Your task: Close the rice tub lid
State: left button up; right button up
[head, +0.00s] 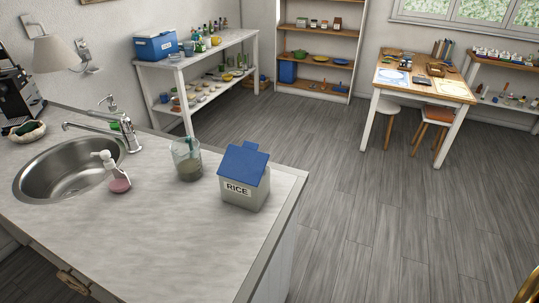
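The rice tub (239,196) stands upright on the grey counter near its right edge. It is a pale grey box with a black-on-white RICE label on its front. Its blue lid (243,166) sits at a slant, higher at the far side and sloping down toward the label, with a small blue part standing up at the back. The tub's inside and the lid's hinge are hidden from this view.
A glass jar (187,160) stands close left of the tub. A pink soap dispenser (117,177) and a steel sink (65,170) are farther left. The counter (150,240) in front is clear. Open floor (385,220) lies to the right.

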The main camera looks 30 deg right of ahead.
aim_at(245, 164)
jog(key=k+l, duration=0.1)
jog(key=l, duration=0.35)
jog(key=k+l+u, duration=0.15)
jog(key=l, duration=0.75)
jog(key=k+u, duration=0.05)
